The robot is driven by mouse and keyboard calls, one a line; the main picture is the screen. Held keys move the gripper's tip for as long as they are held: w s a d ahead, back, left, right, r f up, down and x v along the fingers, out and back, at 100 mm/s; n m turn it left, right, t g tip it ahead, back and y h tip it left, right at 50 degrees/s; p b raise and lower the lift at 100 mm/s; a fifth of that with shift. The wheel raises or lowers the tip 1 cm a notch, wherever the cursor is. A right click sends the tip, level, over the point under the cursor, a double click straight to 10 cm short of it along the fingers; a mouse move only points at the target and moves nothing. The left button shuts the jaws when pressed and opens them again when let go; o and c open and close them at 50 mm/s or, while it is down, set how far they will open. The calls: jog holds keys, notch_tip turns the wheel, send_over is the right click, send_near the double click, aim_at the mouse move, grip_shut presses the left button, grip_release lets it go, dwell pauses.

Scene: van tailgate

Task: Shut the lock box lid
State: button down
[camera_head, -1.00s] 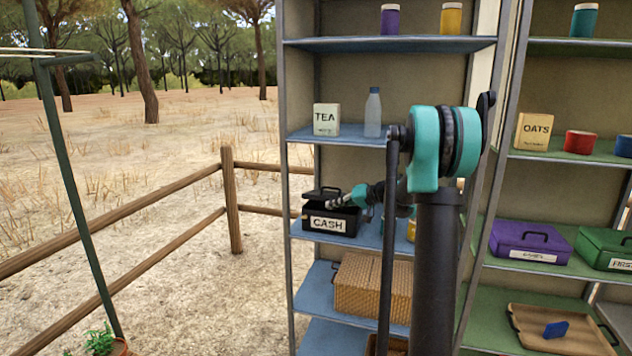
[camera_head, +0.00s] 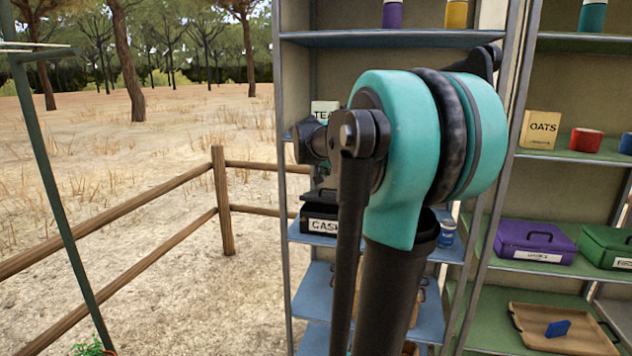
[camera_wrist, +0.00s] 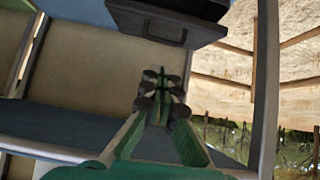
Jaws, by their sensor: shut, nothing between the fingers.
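The lock box (camera_head: 318,225) is black with a white CASH label and stands on a blue shelf. My arm covers its right part in the head view. Its dark lid (camera_head: 322,195) shows in part behind my arm, and I cannot tell how far it is open. In the wrist view the dark lock box (camera_wrist: 190,12) and a handle (camera_wrist: 165,38) are at the top edge. My gripper (camera_wrist: 161,78) is shut and empty, with a visible gap between its fingertips and the box. My gripper is hidden behind my arm in the head view.
The TEA box (camera_head: 323,109) stands on the shelf above, partly hidden. A blue can (camera_head: 447,232) is right of my arm. A purple box (camera_head: 534,246) and a green box (camera_head: 606,248) sit on the right shelf unit. A wooden fence (camera_head: 222,200) is at left.

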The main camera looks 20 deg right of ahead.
send_over(330, 197)
jog(key=s, duration=0.1)
jog(key=f, duration=0.6)
jog(key=shift+a+f, duration=0.1)
jog(key=shift+a, duration=0.15)
jog(key=shift+s+f, duration=0.1)
jog(key=f, duration=0.1)
jog(key=s+a+f+t, duration=0.1)
jog(key=shift+s+a+f+h, duration=0.15)
jog(key=shift+s+f+h, duration=0.15)
jog(key=shift+f, duration=0.1)
jog(key=shift+s+a+f, duration=0.15)
jog(key=shift+s+f, duration=0.1)
jog(key=shift+f, duration=0.3)
